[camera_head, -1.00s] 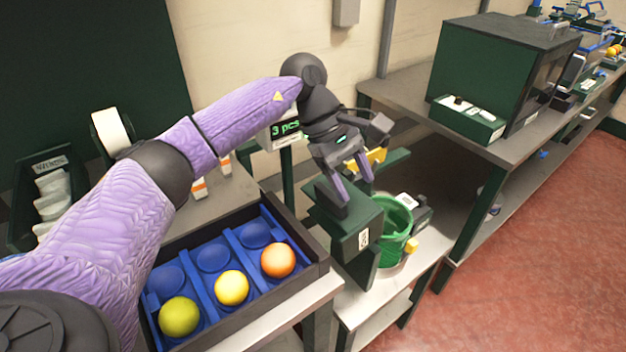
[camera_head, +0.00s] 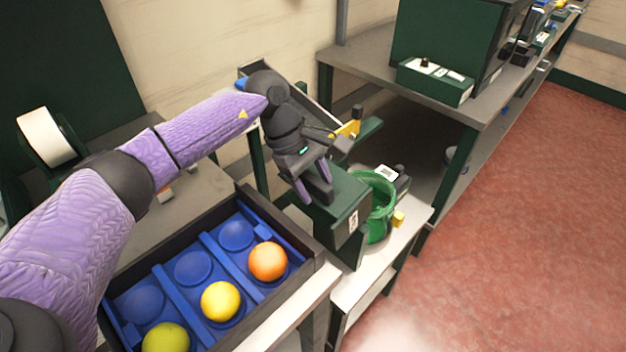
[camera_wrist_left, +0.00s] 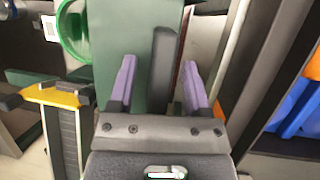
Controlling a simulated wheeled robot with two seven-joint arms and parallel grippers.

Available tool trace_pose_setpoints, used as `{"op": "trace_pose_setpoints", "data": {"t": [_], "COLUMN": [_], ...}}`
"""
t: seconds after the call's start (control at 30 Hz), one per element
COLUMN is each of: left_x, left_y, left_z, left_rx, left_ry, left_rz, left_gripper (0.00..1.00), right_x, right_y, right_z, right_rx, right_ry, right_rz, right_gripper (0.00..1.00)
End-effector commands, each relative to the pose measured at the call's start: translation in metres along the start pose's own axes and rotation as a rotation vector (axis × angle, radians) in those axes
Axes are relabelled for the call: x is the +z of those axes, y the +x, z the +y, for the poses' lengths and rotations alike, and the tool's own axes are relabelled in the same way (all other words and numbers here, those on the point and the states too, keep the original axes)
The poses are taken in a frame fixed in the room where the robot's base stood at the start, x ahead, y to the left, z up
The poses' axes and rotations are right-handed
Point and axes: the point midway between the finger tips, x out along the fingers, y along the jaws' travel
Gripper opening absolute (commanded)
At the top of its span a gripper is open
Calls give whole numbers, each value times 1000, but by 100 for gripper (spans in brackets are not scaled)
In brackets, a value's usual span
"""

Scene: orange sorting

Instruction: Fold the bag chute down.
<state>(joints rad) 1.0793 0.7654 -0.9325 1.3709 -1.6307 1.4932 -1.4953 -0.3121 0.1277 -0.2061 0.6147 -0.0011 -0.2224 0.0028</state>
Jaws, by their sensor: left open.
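My left gripper (camera_head: 315,190) is open, low over the top of a dark green box (camera_head: 348,218). A dark upright bar (camera_wrist_left: 163,72) stands between its two purple fingers in the left wrist view, with gaps on both sides. The green panel (camera_wrist_left: 135,38) lies beneath it. A green bag or bucket with a round rim (camera_head: 376,215) stands right beside the box; its rim also shows in the left wrist view (camera_wrist_left: 68,35). I cannot tell for certain which part is the bag chute; the green box with the bar is beside the bag. My right gripper is not in view.
A dark tray (camera_head: 312,262) with blue lanes holds a green, a yellow and an orange ball at the front. A grey trough (camera_head: 318,112) is behind my left wrist. A yellow-topped part (camera_wrist_left: 55,97) is near the gripper. A bench (camera_head: 480,108) stands at the right.

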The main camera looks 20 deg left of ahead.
Motion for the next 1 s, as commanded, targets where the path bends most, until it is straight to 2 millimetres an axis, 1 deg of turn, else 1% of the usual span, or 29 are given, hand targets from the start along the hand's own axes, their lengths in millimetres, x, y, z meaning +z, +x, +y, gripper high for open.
{"op": "trace_pose_setpoints", "data": {"t": [0.07,0.1,0.17,0.2,0.27,0.3,0.33,0.37,0.4,0.67,1.0], "left_x": [0,0,0,0,0,0,0,0,0,0,0], "left_y": [0,0,0,0,0,0,-1,-1,-1,-1,-1], "left_z": [0,0,0,0,0,0,0,0,0,0,0], "left_rx": [0,0,0,0,0,0,0,0,0,1,1], "left_ry": [0,0,0,0,0,0,0,0,0,0,0], "left_rz": [0,0,0,-1,-1,-1,-1,-1,-1,-1,-1], "left_gripper": [62,58,45,36,24,15,9,2,0,0,0], "right_x": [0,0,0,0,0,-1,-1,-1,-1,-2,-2], "right_y": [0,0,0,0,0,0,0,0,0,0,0], "right_z": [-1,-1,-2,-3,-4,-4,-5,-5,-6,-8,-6], "right_rx": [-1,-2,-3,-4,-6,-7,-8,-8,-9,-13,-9], "right_ry": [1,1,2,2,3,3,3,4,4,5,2], "right_rz": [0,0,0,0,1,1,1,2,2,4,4], "right_gripper": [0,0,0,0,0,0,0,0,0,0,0]}}
